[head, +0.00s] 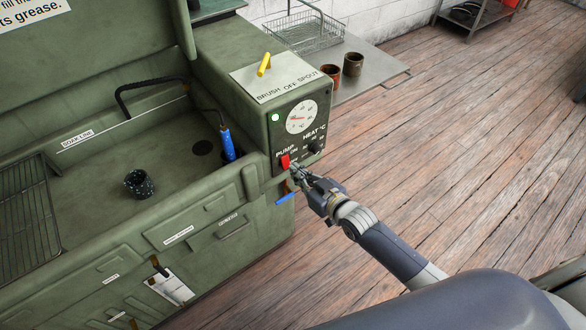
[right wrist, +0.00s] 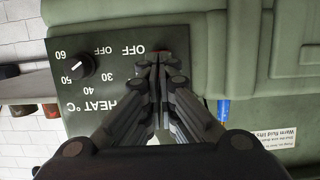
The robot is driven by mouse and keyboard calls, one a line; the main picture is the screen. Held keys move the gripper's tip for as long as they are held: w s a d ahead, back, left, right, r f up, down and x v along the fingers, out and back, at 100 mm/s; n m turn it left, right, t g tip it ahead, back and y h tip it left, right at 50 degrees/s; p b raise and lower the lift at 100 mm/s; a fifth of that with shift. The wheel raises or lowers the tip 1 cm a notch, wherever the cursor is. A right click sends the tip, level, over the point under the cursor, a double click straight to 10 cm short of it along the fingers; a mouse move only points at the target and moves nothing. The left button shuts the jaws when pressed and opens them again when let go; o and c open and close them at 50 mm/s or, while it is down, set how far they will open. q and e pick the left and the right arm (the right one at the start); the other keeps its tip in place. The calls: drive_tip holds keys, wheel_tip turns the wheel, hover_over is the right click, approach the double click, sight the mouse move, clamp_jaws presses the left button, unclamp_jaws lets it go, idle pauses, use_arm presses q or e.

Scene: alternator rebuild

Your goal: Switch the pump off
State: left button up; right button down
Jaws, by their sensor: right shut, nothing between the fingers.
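The pump switch (head: 285,161) is a small red lever under the word PUMP on the dark control panel of the green parts washer. My right gripper (head: 293,170) is shut and empty, with its fingertips right at the switch, just below and to its right. I cannot tell whether they touch. In the right wrist view my shut fingers (right wrist: 160,68) cover most of the switch, next to an OFF label. The switch's exact position cannot be told. A green lamp (head: 275,117) on the panel glows. My left gripper is not in view.
A round gauge (head: 301,117) and the black heat knob (head: 315,146) are close by on the panel. A yellow lever (head: 264,64) stands on top. The basin holds a blue brush (head: 227,143) and a dark speckled part (head: 139,183). Floor at right is clear.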

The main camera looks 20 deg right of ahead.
sight(285, 162)
drive_tip(key=shift+x, duration=1.3)
drive_tip(key=shift+f+b, duration=0.25)
drive_tip(key=shift+b, duration=0.3)
drive_tip(key=shift+t, duration=0.3)
